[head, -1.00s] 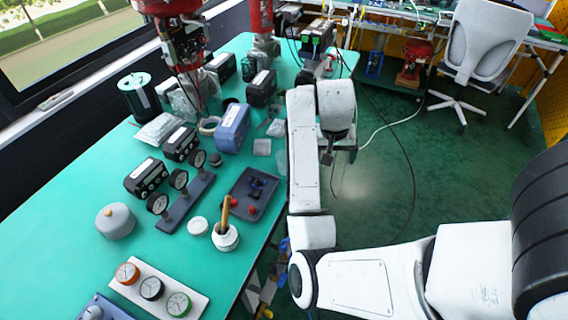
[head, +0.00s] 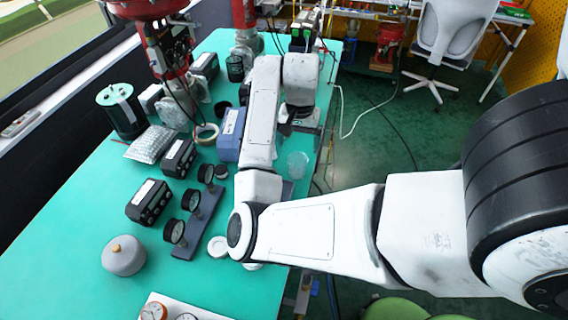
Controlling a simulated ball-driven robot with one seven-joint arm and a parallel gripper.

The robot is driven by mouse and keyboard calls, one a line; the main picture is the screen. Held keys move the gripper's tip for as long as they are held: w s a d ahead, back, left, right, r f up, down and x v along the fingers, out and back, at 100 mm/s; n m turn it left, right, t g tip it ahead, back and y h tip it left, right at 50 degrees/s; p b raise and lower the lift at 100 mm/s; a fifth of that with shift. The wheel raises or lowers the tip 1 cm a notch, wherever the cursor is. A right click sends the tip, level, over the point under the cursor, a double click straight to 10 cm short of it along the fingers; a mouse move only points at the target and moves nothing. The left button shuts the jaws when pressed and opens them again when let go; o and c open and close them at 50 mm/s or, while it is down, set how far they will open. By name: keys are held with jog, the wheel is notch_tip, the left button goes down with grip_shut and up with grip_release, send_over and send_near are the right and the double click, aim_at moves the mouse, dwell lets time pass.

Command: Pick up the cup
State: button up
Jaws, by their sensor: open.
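A clear, cup-like vessel (head: 298,163) stands near the right edge of the teal table, partly blending into the surface behind it. It is the likeliest cup, though its shape is faint. My gripper (head: 301,124) hangs from the bent white arm above the table's right side, farther away than the vessel in the picture. It is open and apart from the vessel. Its fingertips are small and hard to make out. My arm crosses in front of the middle of the table and hides part of it.
A blue box (head: 229,125), a row of gauges (head: 191,199) and black positioner boxes (head: 148,202) crowd the table left of my arm. A grey lidded pot (head: 124,257) stands at the front left. The near left table surface is clear.

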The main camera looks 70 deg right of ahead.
jog(key=b, duration=0.3)
send_near(297, 164)
jog(key=a, duration=0.1)
jog(key=a+f, duration=0.2)
jog(key=shift+s+f, duration=0.1)
jog(key=shift+s, duration=0.15)
jog(key=shift+s+d+f, duration=0.1)
jog(key=shift+d+f, duration=0.05)
jog(key=shift+f, duration=1.15)
jog(key=shift+d+f, duration=0.15)
jog(key=shift+f, duration=1.1)
jog(key=shift+c, duration=0.4)
jog(key=c, duration=0.9)
jog(key=shift+r, duration=0.15)
jog(key=shift+c, duration=0.2)
